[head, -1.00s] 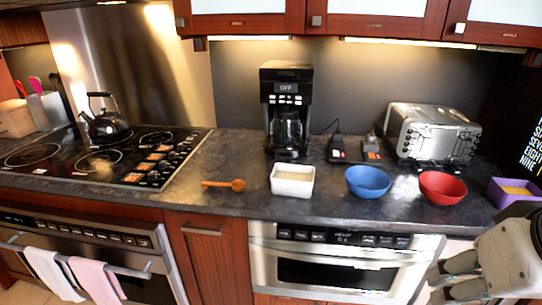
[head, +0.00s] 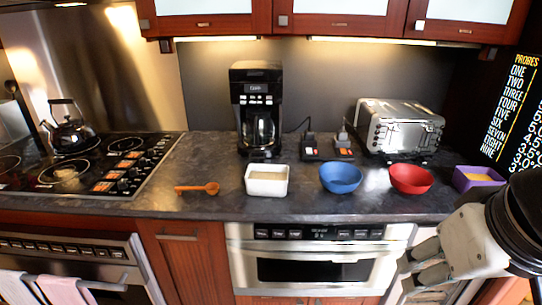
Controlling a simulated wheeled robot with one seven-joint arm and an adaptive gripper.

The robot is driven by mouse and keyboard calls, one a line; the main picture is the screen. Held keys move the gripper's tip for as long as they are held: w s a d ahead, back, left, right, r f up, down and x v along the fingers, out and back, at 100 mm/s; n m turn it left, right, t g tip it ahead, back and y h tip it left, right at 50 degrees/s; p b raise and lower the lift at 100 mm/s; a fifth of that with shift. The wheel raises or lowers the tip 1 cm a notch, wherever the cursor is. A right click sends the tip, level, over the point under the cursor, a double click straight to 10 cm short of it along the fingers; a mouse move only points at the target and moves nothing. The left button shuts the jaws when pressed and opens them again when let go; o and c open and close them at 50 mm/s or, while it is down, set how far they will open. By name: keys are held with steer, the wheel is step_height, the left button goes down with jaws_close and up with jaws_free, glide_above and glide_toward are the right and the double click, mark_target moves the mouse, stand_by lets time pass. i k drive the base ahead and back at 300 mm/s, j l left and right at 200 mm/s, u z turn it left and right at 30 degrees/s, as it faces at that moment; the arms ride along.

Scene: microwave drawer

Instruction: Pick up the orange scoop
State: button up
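The orange scoop (head: 198,188) lies flat on the dark countertop (head: 215,160), between the stove and the white dish. Its round bowl end points right and its handle points left. My gripper (head: 418,274) is at the lower right, in front of the counter and well away from the scoop. Its two fingers point left and show a gap between them. Nothing shows in its grasp.
A white dish (head: 267,181), a blue bowl (head: 341,178), a red bowl (head: 411,179) and a purple container (head: 478,179) line the counter's front. A coffee maker (head: 257,110) and a toaster (head: 398,128) stand behind. The black stovetop (head: 100,165) is left of the scoop.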

mark_target(211, 188)
steer(key=i+j, duration=0.15)
steer(key=j, duration=0.25)
steer(key=i+j, duration=0.2)
steer(key=j, duration=0.2)
steer(key=i+j, duration=0.15)
steer(key=j, duration=0.25)
steer(key=i+j, duration=0.15)
steer(key=j, duration=0.25)
steer(key=i+j, duration=0.15)
steer(key=j, duration=0.25)
steer(key=i+j, duration=0.2)
steer(key=j, duration=0.2)
